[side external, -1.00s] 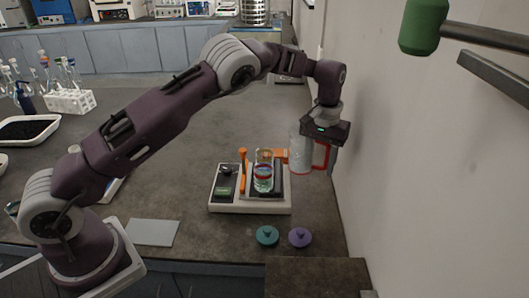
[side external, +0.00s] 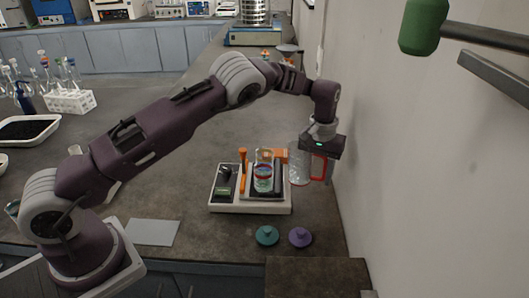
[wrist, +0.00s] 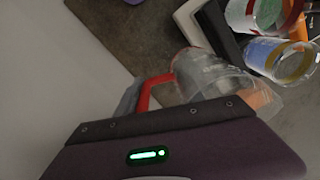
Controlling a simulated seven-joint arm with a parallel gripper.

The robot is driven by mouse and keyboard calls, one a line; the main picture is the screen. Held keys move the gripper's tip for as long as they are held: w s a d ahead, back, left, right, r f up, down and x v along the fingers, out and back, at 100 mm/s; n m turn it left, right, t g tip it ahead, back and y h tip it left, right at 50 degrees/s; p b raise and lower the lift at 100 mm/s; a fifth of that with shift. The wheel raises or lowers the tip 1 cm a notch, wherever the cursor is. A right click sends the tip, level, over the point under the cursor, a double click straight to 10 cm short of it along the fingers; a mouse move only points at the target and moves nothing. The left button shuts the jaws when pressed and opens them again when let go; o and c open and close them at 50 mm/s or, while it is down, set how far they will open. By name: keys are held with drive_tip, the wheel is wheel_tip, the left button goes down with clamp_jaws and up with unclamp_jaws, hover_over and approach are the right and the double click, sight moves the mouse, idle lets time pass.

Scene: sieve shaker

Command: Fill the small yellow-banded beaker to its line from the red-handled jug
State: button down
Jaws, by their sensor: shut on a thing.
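My gripper (side external: 318,152) is shut on the red handle of a clear jug (side external: 299,163). In the side view the jug hangs to the right of the beakers, apart from them, and looks slightly tilted. The jug also shows in the wrist view (wrist: 205,75), with its red handle by my gripper. A yellow-banded beaker (wrist: 286,62) with bluish liquid stands apart from the jug in the wrist view. A red-banded beaker (wrist: 262,14) stands beside it. In the side view the beakers overlap on a pale device. The fill line and the jug's liquid level are unclear.
Teal (side external: 267,235) and purple (side external: 300,237) lids lie in front. A wall (side external: 420,180) stands close on the right.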

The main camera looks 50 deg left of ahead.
sight(312, 163)
drive_tip(key=shift+s+a+r+t+h, duration=0.1)
drive_tip(key=shift+a+r+t+h, duration=0.1)
drive_tip(key=shift+r+h, duration=0.25)
drive_tip(key=shift+s+a+r+t+h, duration=0.15)
drive_tip(key=shift+r+h, duration=0.15)
drive_tip(key=shift+h, duration=0.25)
drive_tip(key=shift+s+a+r+t+h, duration=0.15)
drive_tip(key=shift+a+r+t+h, duration=0.15)
drive_tip(key=shift+a+r+h, duration=0.35)
drive_tip(key=shift+s+a+r+t+h, duration=0.1)
drive_tip(key=shift+a+r+t+h, duration=0.2)
drive_tip(key=shift+h, duration=0.65)
drive_tip(key=shift+s+a+r+h, duration=0.1)
drive_tip(key=shift+a+r+h, duration=0.25)
drive_tip(key=shift+r, duration=0.1)
drive_tip(key=shift+s+a+r+h, duration=0.1)
drive_tip(key=shift+a+r+h, duration=0.1)
drive_tip(key=shift+r+h, duration=0.2)
drive_tip(key=shift+a+r, duration=0.15)
drive_tip(key=shift+r, duration=0.15)
drive_tip(key=shift+s+a+r+t+h, duration=0.1)
drive_tip(key=shift+a+r+t+h, duration=0.1)
drive_tip(key=shift+t+h, duration=0.45)
drive_tip(key=shift+r+h, duration=0.4)
drive_tip(key=shift+h, duration=0.1)
